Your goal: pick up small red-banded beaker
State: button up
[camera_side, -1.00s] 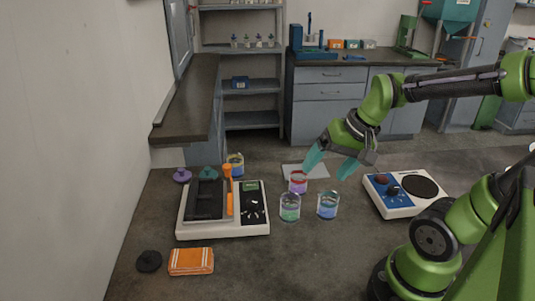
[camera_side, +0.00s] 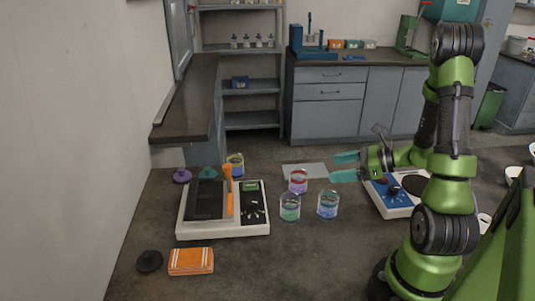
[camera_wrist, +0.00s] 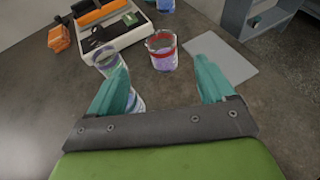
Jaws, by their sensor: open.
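The small red-banded beaker (camera_side: 298,181) stands upright on the table, behind a green-banded beaker (camera_side: 290,207) and a blue-banded beaker (camera_side: 328,204). It is clear, with purple contents low down. My gripper (camera_side: 345,166) is open and empty, held sideways to the right of the red-banded beaker, fingers pointing left toward it. In the wrist view the red-banded beaker (camera_wrist: 162,50) is ahead of my open fingers (camera_wrist: 165,82), roughly midway between them and apart from them. The left finger partly hides two beakers there.
An orange cloth (camera_side: 191,261) and a black lid (camera_side: 149,261) lie in front. A hotplate (camera_side: 397,207) is at the right, below my arm. A grey sheet (camera_side: 304,170) lies behind the beakers.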

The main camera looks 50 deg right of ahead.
aim_at(299, 174)
jog(key=x, duration=1.3)
jog(key=shift+s+d+f, duration=0.1)
jog(key=shift+f, duration=0.05)
jog(key=c, duration=1.1)
